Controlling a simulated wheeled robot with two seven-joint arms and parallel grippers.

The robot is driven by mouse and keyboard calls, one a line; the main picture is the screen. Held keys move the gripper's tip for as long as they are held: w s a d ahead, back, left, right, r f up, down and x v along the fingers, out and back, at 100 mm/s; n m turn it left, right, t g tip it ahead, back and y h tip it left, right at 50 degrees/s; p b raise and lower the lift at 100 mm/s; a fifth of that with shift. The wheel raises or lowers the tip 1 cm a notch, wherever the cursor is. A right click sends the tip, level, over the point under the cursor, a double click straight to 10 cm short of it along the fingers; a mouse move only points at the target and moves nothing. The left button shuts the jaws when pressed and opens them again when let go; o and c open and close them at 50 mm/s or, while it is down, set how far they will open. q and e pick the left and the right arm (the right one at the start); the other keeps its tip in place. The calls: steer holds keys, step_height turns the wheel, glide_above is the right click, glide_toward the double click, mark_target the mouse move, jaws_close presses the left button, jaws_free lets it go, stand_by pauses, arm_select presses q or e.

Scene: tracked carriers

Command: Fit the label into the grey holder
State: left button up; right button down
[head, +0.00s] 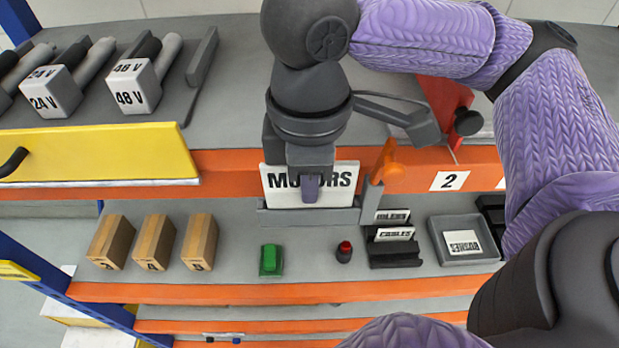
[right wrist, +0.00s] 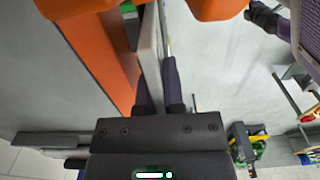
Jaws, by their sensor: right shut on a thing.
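The white label (head: 339,184) reads MOTORS and stands roughly upright before the orange shelf beam. My right gripper (head: 311,188) is shut on it near the middle, covering some letters. The grey holder (head: 300,216) is a long strip under the label. The label's lower edge meets the top of the holder in the head view; I cannot tell whether it sits inside the channel. In the right wrist view the label (right wrist: 150,52) shows as a thin pale plate at the fingers (right wrist: 159,92).
An orange-handled tool (head: 389,170) stands close right of the label. A yellow panel (head: 100,154) is at the left.

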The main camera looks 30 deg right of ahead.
steer(key=shift+f, duration=0.3)
steer(key=c, duration=1.1)
jaws_free()
steer(key=o, duration=0.4)
steer(key=shift+w+d, duration=0.15)
steer(key=shift+d, duration=0.05)
steer(key=shift+c, duration=0.2)
arm_select(q)
steer(key=shift+w+d, duration=0.25)
steer(key=shift+w, duration=0.05)
arm_select(e)
steer(key=shift+r, duration=0.15)
step_height(320, 180, up, 12)
steer(key=shift+f+p, duration=0.1)
steer(key=shift+p, duration=1)
arm_select(q)
step_height(320, 180, up, 2)
